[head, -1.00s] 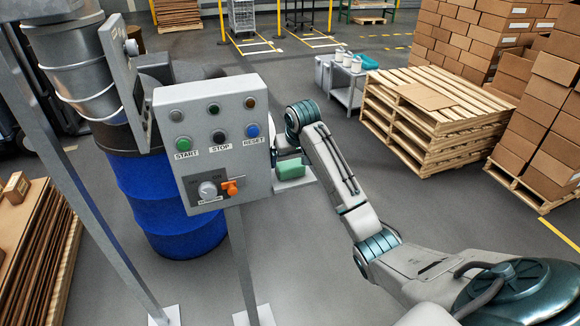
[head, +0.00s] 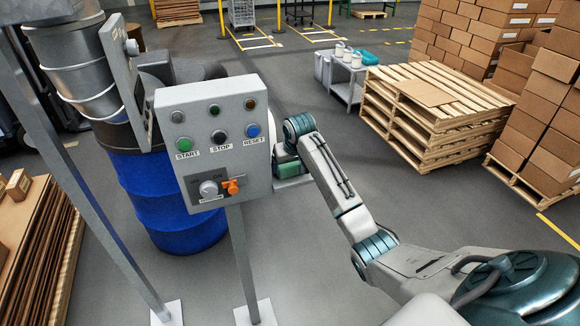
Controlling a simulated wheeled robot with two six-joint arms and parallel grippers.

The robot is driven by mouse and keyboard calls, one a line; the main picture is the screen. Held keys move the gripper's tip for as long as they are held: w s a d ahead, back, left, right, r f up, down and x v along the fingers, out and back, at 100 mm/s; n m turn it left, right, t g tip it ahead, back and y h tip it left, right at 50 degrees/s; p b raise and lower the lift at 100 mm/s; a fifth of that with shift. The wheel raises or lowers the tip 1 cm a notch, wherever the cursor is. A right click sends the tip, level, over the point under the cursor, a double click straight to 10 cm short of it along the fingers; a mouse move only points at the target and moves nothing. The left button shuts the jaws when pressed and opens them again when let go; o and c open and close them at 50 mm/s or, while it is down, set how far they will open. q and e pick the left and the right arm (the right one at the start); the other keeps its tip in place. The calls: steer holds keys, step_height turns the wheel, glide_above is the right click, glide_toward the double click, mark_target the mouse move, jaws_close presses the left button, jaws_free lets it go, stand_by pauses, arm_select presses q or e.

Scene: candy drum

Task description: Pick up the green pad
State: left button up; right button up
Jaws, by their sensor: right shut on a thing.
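The green pad (head: 287,170) shows in the head view just right of the control box, at a small light-grey ledge (head: 294,184). My right gripper (head: 285,158) is at the pad and shut on it. The grey control box hides part of the gripper and perhaps part of the pad. Whether the pad still touches the ledge cannot be told. My left gripper is not in view.
The grey control box (head: 212,140), with several buttons and an orange switch, stands on a post just left of my gripper. A blue drum (head: 170,205) is behind it. Stacked pallets (head: 430,120) stand at right. Floor between is clear.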

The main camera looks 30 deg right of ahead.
steer(key=shift+r+b, duration=0.45)
steer(key=shift+b, duration=0.15)
step_height(320, 180, up, 2)
steer(key=shift+w+r+b, duration=0.1)
steer(key=shift+b, duration=0.85)
steer(key=s+a+b, duration=0.2)
steer(key=s+a, duration=0.2)
steer(key=s, duration=1.3)
steer(key=shift+s+r+b, duration=0.2)
steer(key=shift+s+b, duration=0.15)
steer(key=shift+a, duration=0.1)
